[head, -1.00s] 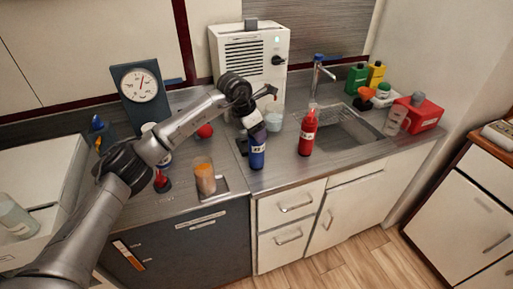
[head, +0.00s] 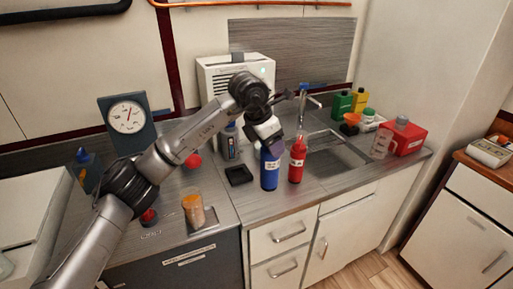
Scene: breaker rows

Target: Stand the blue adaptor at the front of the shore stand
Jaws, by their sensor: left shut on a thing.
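My left gripper (head: 265,140) is shut on the top of an upright blue bottle-shaped thing (head: 270,173) with a white label. It is beside the red bottle (head: 297,163), on its left. I cannot tell whether its base touches the counter. Nothing in view is clearly an adaptor; another blue thing (head: 84,170) is at the far left, partly hidden. I cannot make out for sure which thing is the shore stand. A small black square tray (head: 238,176) lies on the counter left of the held thing. My right gripper is not in view.
A grey bottle with a blue cap (head: 229,145) stands behind the tray. An orange-filled jar (head: 193,212) is at front left, a gauge on a dark panel (head: 128,117) behind. The sink (head: 334,155), tap and a red canister (head: 405,137) are at right.

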